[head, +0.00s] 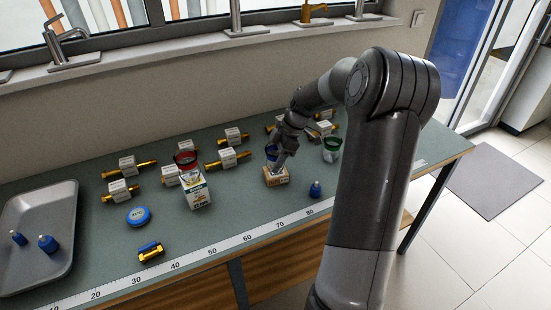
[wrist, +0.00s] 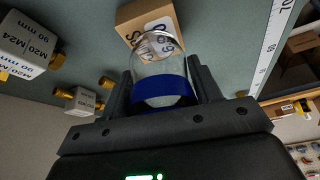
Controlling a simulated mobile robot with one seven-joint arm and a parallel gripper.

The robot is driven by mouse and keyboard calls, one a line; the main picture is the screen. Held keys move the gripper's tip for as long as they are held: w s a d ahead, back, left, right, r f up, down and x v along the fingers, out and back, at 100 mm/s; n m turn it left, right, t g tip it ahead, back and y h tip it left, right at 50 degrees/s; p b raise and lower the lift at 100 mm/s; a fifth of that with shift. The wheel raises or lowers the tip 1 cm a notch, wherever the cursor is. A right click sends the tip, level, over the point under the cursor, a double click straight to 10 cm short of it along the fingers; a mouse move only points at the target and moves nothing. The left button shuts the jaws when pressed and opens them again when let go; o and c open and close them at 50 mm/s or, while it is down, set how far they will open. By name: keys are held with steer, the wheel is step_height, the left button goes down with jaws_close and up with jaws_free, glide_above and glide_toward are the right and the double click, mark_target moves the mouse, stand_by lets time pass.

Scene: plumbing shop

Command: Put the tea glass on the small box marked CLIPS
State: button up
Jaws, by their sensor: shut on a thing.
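My gripper (head: 277,158) is shut on a clear glass with a blue band (wrist: 163,88), which I take to be the tea glass. In the head view the blue-banded glass (head: 270,153) is partly hidden by my gripper. A small brown cardboard box (head: 276,178) stands on the bench right below it. In the wrist view the box (wrist: 133,14) shows beyond the glass, with a white label partly hidden by the glass; I cannot read the whole word. I cannot tell whether the glass touches the box top.
A green-banded glass (head: 332,149) stands to the right. A blue bottle (head: 316,189) is close to the brown box. Labelled brass fittings lie behind. A grey tray (head: 68,206) is far left.

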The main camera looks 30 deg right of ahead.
steer(key=shift+f, duration=0.25)
steer(key=o, duration=1)
